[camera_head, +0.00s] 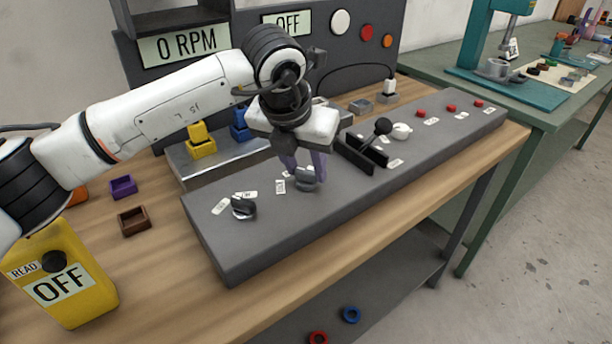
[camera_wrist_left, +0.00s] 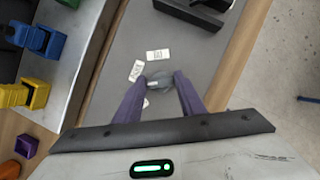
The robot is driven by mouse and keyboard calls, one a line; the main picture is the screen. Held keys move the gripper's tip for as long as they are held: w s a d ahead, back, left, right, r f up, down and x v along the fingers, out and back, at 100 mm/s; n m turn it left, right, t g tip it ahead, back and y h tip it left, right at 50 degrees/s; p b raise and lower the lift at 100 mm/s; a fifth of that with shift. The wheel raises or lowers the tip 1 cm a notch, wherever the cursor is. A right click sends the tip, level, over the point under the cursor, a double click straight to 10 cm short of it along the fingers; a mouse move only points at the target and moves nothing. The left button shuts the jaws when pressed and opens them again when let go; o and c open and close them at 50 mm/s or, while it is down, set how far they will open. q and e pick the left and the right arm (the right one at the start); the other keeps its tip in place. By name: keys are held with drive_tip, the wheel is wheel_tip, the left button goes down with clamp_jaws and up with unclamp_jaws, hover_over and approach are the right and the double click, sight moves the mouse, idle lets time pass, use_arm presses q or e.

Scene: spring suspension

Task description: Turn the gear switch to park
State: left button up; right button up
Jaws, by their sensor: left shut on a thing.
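A grey rotary knob (camera_head: 306,181) stands on the dark grey control panel (camera_head: 300,222), with small white labels around it. My left gripper (camera_head: 305,176) points down over this knob, and its purple fingers are closed on the knob's sides. In the left wrist view the knob (camera_wrist_left: 160,82) sits between the fingertips of the left gripper (camera_wrist_left: 160,88). The label text is too small to read. A second dark knob (camera_head: 243,207) is at the panel's near left end. I cannot tell from labels which knob is the gear switch. My right gripper is not in view.
A black lever (camera_head: 381,128) and a white knob (camera_head: 401,131) stand right of my gripper, with several red buttons beyond. Yellow (camera_head: 200,143) and blue blocks sit behind. A yellow box (camera_head: 62,277) reads OFF. Displays behind read 0 RPM (camera_head: 186,44) and OFF.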

use_arm(q)
drive_tip(key=m+h+b, duration=0.1)
drive_tip(key=m, duration=0.2)
drive_tip(key=shift+w+a+g, duration=0.1)
drive_tip(key=shift+g, duration=0.2)
drive_tip(key=shift+m+g+h, duration=0.4)
drive_tip(key=shift+m, duration=1)
drive_tip(key=o, duration=1)
drive_tip(key=shift+o, duration=0.2)
drive_tip(key=v, duration=1)
drive_tip(key=shift+r, duration=0.25)
